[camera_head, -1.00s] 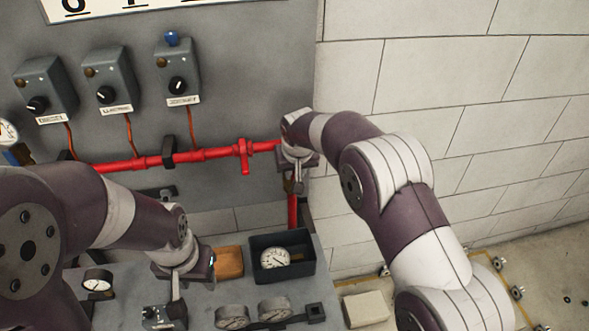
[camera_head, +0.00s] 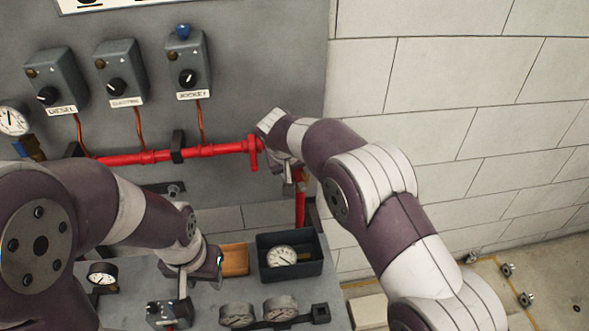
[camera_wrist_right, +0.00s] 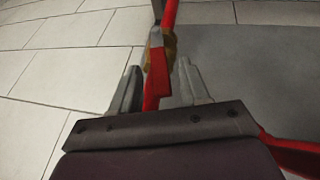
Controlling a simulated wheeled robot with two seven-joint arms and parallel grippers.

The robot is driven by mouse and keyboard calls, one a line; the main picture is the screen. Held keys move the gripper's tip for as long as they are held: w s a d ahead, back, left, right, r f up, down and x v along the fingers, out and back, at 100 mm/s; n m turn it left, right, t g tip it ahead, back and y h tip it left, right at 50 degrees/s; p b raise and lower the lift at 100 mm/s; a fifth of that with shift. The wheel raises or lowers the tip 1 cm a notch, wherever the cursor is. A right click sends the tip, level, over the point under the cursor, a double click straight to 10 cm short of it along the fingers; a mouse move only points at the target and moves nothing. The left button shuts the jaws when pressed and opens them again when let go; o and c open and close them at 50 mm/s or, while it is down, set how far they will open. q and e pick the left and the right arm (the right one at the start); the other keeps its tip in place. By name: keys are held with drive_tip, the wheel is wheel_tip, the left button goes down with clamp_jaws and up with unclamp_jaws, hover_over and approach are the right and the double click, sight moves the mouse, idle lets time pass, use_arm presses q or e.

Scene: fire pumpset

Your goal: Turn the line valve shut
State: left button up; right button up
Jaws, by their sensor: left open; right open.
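The line valve shows in the right wrist view as a red lever (camera_wrist_right: 155,75) with a brass-coloured body (camera_wrist_right: 170,48) behind it, on a red pipe. My right gripper (camera_wrist_right: 157,85) is open, with one finger on each side of the lever; I cannot tell whether either touches it. In the head view my right gripper (camera_head: 288,185) is at the right end of the red pipe (camera_head: 215,149), and my own wrist hides the valve there. My left gripper (camera_head: 182,288) is open and empty, pointing down over the grey bench (camera_head: 215,290).
Three control boxes labelled Diesel (camera_head: 55,80), Electric (camera_head: 120,72) and Jockey (camera_head: 187,62) are on the grey panel. A dark bin (camera_head: 288,268) with a gauge, a wooden block (camera_head: 234,260) and loose gauges (camera_head: 237,315) are on the bench. A block wall stands to the right.

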drive_tip(key=p+v, duration=0.2)
drive_tip(key=v, duration=1)
drive_tip(key=shift+s+p, duration=0.2)
drive_tip(key=shift+p, duration=0.2)
drive_tip(key=shift+r, duration=0.1)
